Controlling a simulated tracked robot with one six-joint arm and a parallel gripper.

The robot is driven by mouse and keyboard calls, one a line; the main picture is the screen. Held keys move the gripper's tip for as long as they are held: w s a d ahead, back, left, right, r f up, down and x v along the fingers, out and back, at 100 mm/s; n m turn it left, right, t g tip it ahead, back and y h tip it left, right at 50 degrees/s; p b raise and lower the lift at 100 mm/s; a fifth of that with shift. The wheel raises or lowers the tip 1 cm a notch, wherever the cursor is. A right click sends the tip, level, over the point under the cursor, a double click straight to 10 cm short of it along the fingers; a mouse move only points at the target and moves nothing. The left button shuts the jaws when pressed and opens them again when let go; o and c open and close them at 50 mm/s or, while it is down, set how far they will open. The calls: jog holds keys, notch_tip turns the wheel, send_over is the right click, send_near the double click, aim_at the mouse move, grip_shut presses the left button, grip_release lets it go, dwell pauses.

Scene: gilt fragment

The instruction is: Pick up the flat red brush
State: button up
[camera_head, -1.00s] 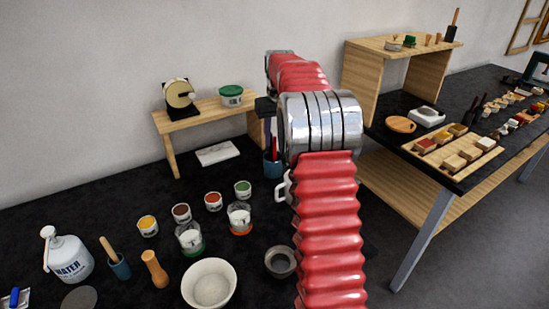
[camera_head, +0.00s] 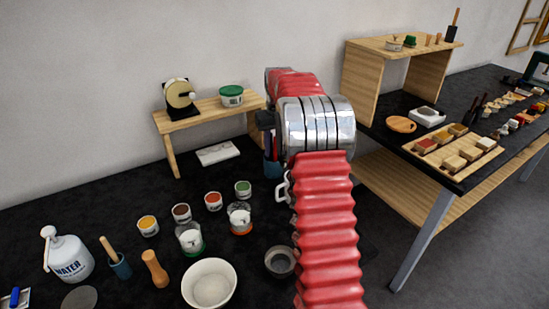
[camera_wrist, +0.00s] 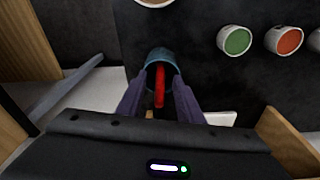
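The flat red brush (camera_wrist: 160,86) stands in a blue cup (camera_wrist: 158,57) in the wrist view, its red handle pointing towards the camera. My gripper (camera_wrist: 157,83) is open, with one purple-grey finger on each side of the handle. Dark gaps show between the handle and both fingers, so it does not look gripped. In the head view the blue cup (camera_head: 271,167) stands beside my arm's metal joint, which hides part of it. The brush is hard to make out there.
A low wooden shelf (camera_head: 205,112) carries a green-lidded tub (camera_head: 231,96) behind the cup. Paint pots (camera_head: 213,201) and glass jars (camera_head: 240,218) stand in front to the left. A white mug (camera_head: 283,187) is close by, partly behind my arm.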

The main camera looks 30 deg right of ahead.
jog(key=shift+c, duration=0.2)
grip_shut()
jog(key=shift+r, duration=0.1)
notch_tip(320, 180, up, 18)
dwell(0.9)
dwell(0.5)
